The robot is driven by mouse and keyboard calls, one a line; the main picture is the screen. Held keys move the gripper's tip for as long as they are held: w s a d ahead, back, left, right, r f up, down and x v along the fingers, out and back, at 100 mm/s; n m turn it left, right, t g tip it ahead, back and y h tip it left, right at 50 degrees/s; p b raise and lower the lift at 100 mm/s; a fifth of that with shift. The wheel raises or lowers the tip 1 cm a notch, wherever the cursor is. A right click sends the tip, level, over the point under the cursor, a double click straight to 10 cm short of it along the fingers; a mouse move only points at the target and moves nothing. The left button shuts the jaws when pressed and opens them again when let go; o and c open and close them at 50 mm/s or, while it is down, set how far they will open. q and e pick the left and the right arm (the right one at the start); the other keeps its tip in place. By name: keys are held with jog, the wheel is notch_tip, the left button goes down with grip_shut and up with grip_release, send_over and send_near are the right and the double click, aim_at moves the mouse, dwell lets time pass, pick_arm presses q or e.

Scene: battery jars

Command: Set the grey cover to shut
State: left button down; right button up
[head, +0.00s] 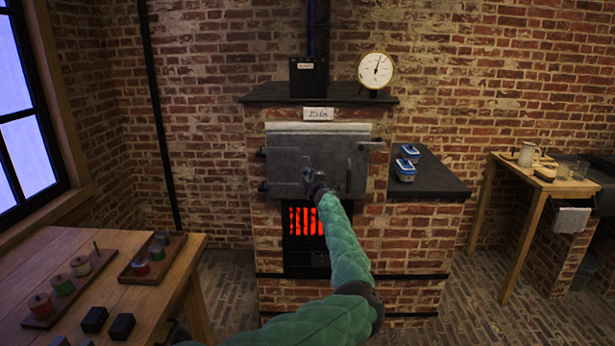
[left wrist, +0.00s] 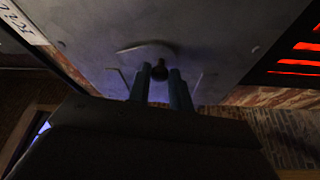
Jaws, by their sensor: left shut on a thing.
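The grey cover (head: 290,155) is a metal plate on the front of the brick furnace, above the glowing grate. A paler strip shows along its top edge, and I cannot tell whether it lies flush or stands slightly off. My left gripper (head: 314,182) is at the lower middle of the cover. In the left wrist view its two fingers (left wrist: 160,88) stand on either side of a dark knob (left wrist: 160,70) on the cover's grey face, shut on it. The arm hides part of the cover's lower edge. My right gripper is not in view.
The red-glowing grate (head: 306,222) lies just below the cover. A dark side shelf (head: 430,178) on the right holds blue-lidded boxes (head: 404,170). A wooden table (head: 40,250) with jars and black blocks stands at the left. A dial (head: 375,70) stands on the ledge above.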

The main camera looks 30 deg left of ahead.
pick_arm(q)
jog(key=c, duration=1.3)
grip_release()
jog(key=shift+o, duration=0.2)
jog(key=b+v, duration=0.1)
jog(key=v, duration=0.6)
jog(key=shift+s+d, duration=0.2)
jog(key=shift+d, duration=0.1)
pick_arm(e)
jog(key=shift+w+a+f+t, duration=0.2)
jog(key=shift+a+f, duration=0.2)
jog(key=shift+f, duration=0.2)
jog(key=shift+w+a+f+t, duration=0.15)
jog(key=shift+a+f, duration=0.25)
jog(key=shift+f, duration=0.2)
pick_arm(q)
jog(key=shift+f, duration=0.1)
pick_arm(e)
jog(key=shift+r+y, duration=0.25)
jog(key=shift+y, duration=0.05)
pick_arm(q)
jog(key=shift+w, duration=0.1)
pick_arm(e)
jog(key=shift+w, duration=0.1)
